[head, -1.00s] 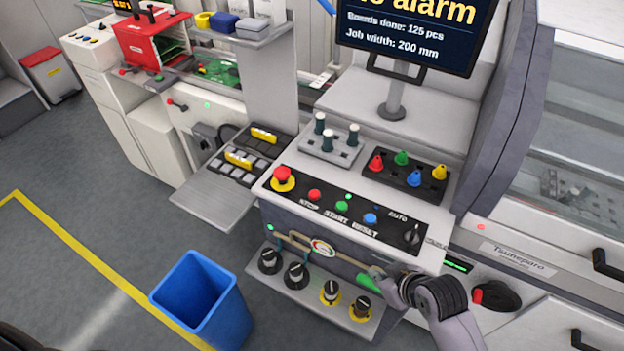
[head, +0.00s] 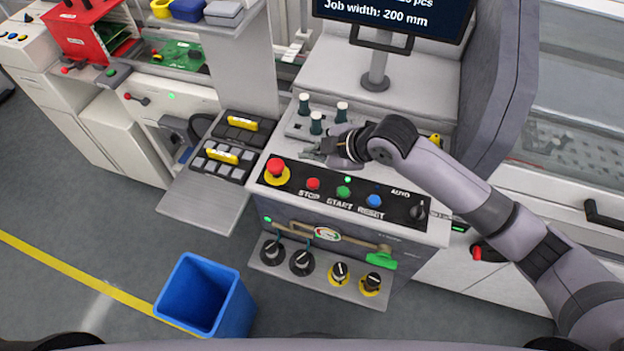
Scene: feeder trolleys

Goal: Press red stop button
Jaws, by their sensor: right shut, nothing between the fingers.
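The red STOP button (head: 313,184) is small and round, at the left of the row on the black control panel (head: 395,209), above the printed word STOP. My right gripper (head: 310,152) is shut and empty. It is over the back edge of the panel, just behind the STOP button in the picture, pointing left and apart from the button as far as I can tell. My left gripper is not in view.
A larger red mushroom button (head: 276,167) on a yellow base stands left of STOP. Green START (head: 343,192) and blue RESET (head: 374,200) buttons sit to its right. Dark-topped pegs (head: 316,122) stand close behind my gripper. A blue bin (head: 205,298) is on the floor.

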